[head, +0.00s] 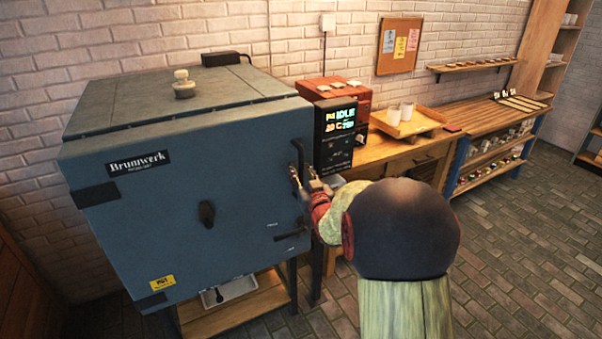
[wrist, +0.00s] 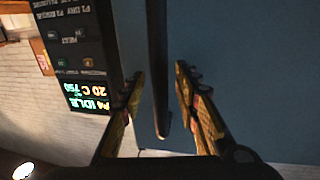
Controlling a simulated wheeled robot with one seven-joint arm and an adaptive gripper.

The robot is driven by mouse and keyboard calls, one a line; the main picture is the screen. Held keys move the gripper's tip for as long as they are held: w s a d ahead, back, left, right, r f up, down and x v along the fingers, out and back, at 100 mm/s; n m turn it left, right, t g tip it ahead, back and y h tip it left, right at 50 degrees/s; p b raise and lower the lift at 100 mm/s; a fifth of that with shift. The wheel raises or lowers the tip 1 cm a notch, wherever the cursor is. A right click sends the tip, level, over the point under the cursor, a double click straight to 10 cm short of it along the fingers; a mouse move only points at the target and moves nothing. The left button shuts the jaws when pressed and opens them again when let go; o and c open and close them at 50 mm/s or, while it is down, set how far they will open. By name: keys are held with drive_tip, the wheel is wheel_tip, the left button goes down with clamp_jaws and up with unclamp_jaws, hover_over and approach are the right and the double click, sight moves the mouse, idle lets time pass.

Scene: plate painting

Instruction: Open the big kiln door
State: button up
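The big kiln (head: 185,180) is a blue-grey box with a "Brunnwerk" plate. Its front door (head: 150,215) looks shut, with a dark knob (head: 207,213) in the middle. A dark upright bar handle (head: 299,160) is at the door's right edge. My gripper (head: 304,187) is at that handle. In the wrist view the handle bar (wrist: 157,65) runs between the two fingers of my gripper (wrist: 158,85). The fingers are open, with a gap showing on both sides of the bar. The door face (wrist: 240,70) fills the right of that view.
A control panel (head: 337,133) reading IDLE stands just right of the kiln. A wooden bench (head: 400,152) with a tray of cups (head: 408,121) and a red box (head: 340,93) is behind. The tiled floor (head: 530,240) at right is clear. A stand shelf (head: 235,302) is below the kiln.

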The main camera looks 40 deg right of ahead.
drive_tip(key=shift+c, duration=0.4)
clamp_jaws()
idle(0.4)
